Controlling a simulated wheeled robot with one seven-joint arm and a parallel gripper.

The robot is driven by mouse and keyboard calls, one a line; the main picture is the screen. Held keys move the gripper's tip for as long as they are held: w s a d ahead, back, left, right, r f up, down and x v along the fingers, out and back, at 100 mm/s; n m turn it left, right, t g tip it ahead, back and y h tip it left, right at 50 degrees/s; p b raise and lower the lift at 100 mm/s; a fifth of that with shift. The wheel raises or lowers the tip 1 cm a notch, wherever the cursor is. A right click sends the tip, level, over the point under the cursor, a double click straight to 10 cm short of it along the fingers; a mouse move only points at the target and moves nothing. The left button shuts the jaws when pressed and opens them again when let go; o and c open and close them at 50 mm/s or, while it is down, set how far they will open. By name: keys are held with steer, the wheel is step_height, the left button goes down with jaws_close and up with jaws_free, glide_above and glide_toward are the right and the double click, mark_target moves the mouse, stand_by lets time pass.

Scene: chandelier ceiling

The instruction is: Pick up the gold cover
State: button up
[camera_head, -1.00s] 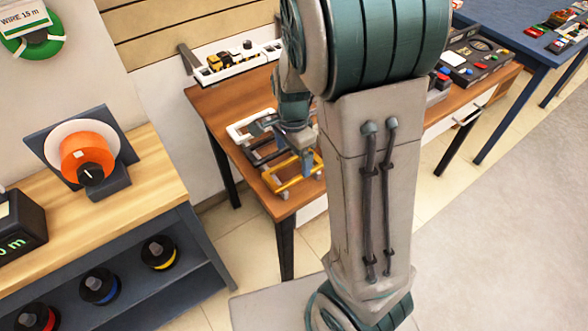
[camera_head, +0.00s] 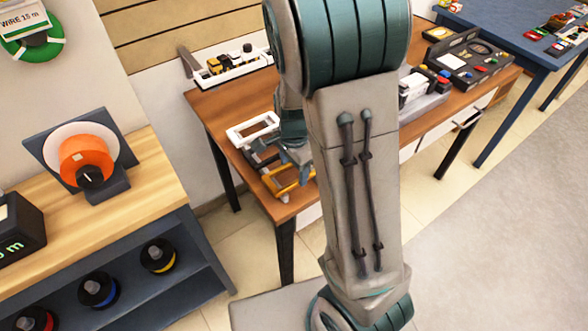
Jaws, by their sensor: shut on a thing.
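The gold cover (camera_head: 271,184) is a yellow-gold rectangular frame near the front left corner of the wooden table. My gripper (camera_head: 301,172) is at its right side and is shut on it. My arm hides part of the cover, and the fingertips show only small and partly hidden. I cannot tell whether the cover is clear of the tabletop.
A white frame (camera_head: 252,128) and a dark frame (camera_head: 262,155) lie behind the cover on the wooden table (camera_head: 215,105). A white tray (camera_head: 232,72) stands at the back. Devices including a black panel (camera_head: 468,58) occupy the right side.

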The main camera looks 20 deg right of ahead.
steer(key=shift+r, duration=0.15)
steer(key=w+d+r, duration=0.8)
steer(key=r, duration=0.2)
steer(key=shift+w+r, duration=0.35)
